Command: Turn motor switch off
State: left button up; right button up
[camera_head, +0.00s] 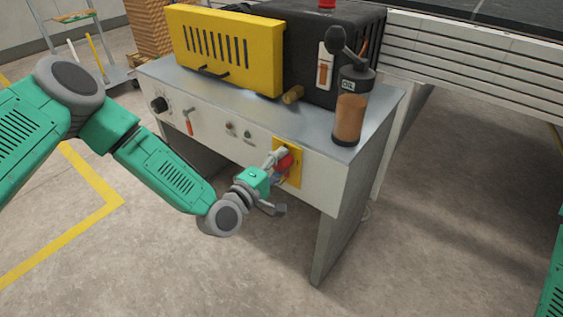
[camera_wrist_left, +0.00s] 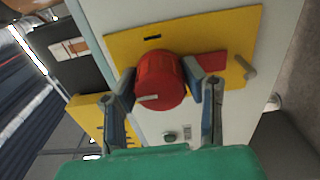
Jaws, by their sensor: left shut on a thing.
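The motor switch is a red rotary knob (camera_wrist_left: 160,82) on a yellow plate (camera_wrist_left: 130,45) on the machine's front panel. In the head view the red knob (camera_head: 284,160) is partly hidden by my gripper, and the yellow plate (camera_head: 295,172) shows behind it. My left gripper (camera_head: 277,180) is at the knob. In the left wrist view its two fingers (camera_wrist_left: 160,88) stand on either side of the knob and are shut on it. A small white mark shows on the knob's face. My right gripper is out of view.
An oil bottle (camera_head: 350,118) stands on the grey machine top (camera_head: 225,90), near a yellow slotted cover (camera_head: 228,50). A black dial (camera_head: 159,104), a red-handled switch (camera_head: 188,122) and small buttons (camera_head: 238,130) line the panel. The floor in front is clear.

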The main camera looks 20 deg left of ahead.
pick_arm(q)
jog(key=o, duration=1.2)
jog(key=shift+s+a+f, duration=0.1)
jog(key=shift+a+f, duration=0.05)
jog(key=shift+f, duration=0.15)
jog(key=shift+c, duration=0.2)
jog(key=shift+r, duration=0.1)
jog(key=v, duration=1.2)
